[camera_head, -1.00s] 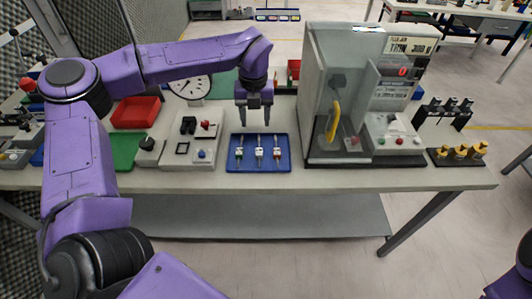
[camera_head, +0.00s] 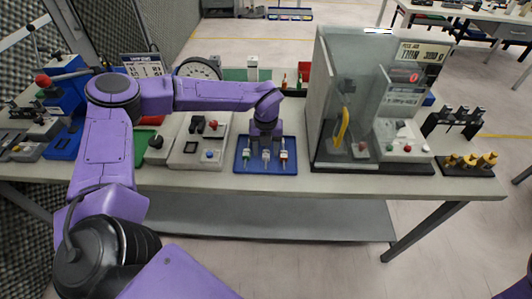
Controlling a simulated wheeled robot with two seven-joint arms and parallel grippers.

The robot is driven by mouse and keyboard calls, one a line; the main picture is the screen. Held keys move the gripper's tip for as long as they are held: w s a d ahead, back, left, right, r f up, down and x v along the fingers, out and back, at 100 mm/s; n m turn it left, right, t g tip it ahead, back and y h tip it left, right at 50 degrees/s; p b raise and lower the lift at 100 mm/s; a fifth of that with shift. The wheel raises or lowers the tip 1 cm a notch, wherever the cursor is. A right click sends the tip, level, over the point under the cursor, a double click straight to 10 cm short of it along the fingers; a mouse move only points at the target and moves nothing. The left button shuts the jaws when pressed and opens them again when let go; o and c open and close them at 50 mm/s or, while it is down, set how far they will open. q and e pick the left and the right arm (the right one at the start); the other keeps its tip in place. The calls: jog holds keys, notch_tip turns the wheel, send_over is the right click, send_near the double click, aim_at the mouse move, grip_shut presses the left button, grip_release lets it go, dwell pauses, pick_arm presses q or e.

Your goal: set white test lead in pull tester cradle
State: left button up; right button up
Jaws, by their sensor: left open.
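A blue tray (camera_head: 240,168) on the bench holds three small test leads side by side. The middle lead (camera_head: 266,156) looks white; the left lead (camera_head: 246,154) shows some green and the right lead (camera_head: 284,155) some orange. My left gripper (camera_head: 265,141) is open, pointing down right over the middle lead; its fingers hide the lead's upper part. I cannot tell whether they touch it. A clear-walled machine (camera_head: 398,125) with a sign stands right of the tray, likely the pull tester; I cannot make out its cradle. My right gripper is out of view.
A grey control box (camera_head: 186,161) with buttons is left of the tray. A yellow handle (camera_head: 342,127) shows behind the machine's clear wall. A black rack (camera_head: 453,120) and yellow-topped parts (camera_head: 470,160) stand at the bench's right end. Bare bench (camera_head: 215,179) lies in front.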

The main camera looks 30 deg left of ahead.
pick_arm(q)
grip_shut()
jog(key=shift+r, duration=0.1)
